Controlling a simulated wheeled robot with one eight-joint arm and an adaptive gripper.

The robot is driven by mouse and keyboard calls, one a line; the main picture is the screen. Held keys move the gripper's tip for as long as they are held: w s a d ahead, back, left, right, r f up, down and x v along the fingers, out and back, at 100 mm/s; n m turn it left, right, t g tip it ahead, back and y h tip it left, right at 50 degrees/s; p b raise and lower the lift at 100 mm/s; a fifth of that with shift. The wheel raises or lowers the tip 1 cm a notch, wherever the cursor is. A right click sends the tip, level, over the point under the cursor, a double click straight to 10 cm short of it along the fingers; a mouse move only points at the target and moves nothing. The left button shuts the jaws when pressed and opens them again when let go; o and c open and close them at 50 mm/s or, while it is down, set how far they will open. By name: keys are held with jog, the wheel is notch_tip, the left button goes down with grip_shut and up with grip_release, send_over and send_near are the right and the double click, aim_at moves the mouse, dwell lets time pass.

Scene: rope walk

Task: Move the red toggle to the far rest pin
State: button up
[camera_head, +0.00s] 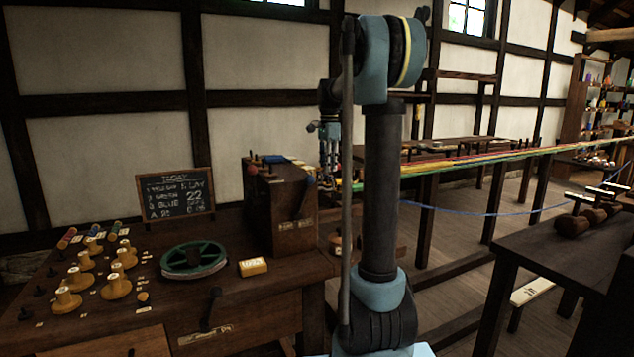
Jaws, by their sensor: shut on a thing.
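My gripper (328,178) is small in the picture, pointing down just right of a dark wooden box (286,212) and near the left end of the coloured strands. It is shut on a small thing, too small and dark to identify. A small red knob (253,170) shows at the box's left top edge; I cannot tell if it is the red toggle. Several thin dark pins (257,159) stand on the box top; I cannot tell which is the far rest pin.
Red, yellow and green strands (480,157) run right from beside the box. The left bench holds yellow spools (116,284), a green wheel (194,258), a yellow block (253,266) and a chalkboard (176,194). A dark table (560,247) stands at right. Floor shows between benches.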

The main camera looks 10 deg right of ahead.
jog(key=shift+f, duration=1.3)
jog(key=shift+f, duration=0.1)
jog(key=o, duration=1)
jog(key=shift+c, duration=0.2)
jog(key=shift+r, duration=4)
jog(key=shift+s, duration=0.1)
